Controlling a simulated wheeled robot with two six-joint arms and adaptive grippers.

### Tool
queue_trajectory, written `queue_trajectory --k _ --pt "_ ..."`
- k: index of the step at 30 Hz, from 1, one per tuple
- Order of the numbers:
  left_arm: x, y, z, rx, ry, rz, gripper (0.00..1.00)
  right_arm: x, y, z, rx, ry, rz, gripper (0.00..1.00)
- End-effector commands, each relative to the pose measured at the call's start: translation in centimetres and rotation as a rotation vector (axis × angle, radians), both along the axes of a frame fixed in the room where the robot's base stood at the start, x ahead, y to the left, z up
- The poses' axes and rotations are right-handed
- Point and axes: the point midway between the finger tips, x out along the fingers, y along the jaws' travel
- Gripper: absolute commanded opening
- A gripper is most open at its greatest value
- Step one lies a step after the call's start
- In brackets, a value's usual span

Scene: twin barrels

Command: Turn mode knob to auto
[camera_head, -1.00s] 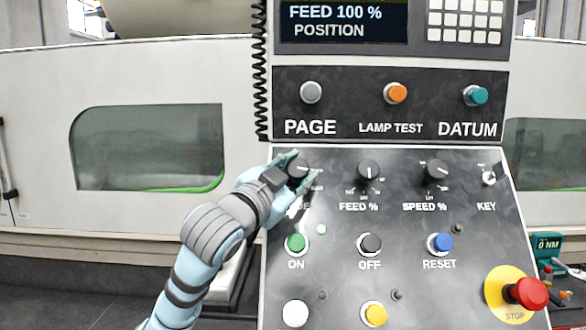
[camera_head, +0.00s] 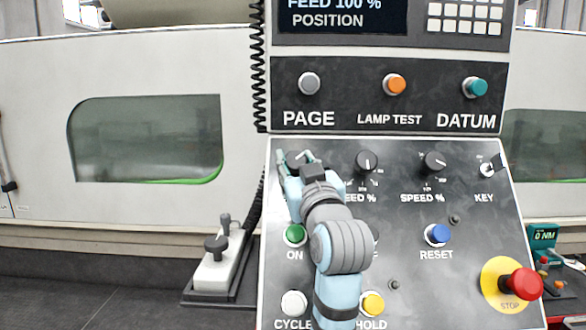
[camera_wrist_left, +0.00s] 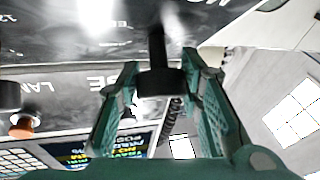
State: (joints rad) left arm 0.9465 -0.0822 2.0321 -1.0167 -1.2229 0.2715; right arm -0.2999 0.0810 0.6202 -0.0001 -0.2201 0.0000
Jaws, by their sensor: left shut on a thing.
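The mode knob (camera_head: 297,158) is the black dial at the left end of the panel's knob row. My left gripper (camera_head: 294,160) is shut on it, one finger on each side, with the arm coming up from below. In the left wrist view, the dark knob (camera_wrist_left: 160,80) sits between the two green-grey fingers of my left gripper (camera_wrist_left: 161,88). The gripper hides the knob's label and most of its position marks, so I cannot tell which setting it points to. My right gripper is not in view.
The feed knob (camera_head: 366,161) and speed knob (camera_head: 434,162) stand to the right. The green ON button (camera_head: 295,234) is close beside my arm, which covers the OFF button. The red stop button (camera_head: 523,285) is at lower right. A coiled cable (camera_head: 258,65) hangs at left.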

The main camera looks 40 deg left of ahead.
Motion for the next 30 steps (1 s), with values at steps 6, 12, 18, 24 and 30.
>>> queue_trajectory --k 6,12,18,24,30 --pt "0.1 -0.1 0.1 -0.122 -0.097 0.122 0.06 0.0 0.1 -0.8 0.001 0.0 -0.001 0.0" --pt "0.1 0.0 0.3 -0.242 -0.186 0.242 0.06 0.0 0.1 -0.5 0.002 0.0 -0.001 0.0" --pt "0.0 0.0 0.4 -0.354 -0.269 0.354 0.06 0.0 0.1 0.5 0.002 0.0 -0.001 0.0" --pt "0.1 0.0 0.4 -0.444 -0.338 0.442 0.06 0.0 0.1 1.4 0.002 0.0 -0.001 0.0" --pt "0.1 0.0 0.2 -0.503 -0.381 0.497 0.06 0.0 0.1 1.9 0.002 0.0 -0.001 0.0"
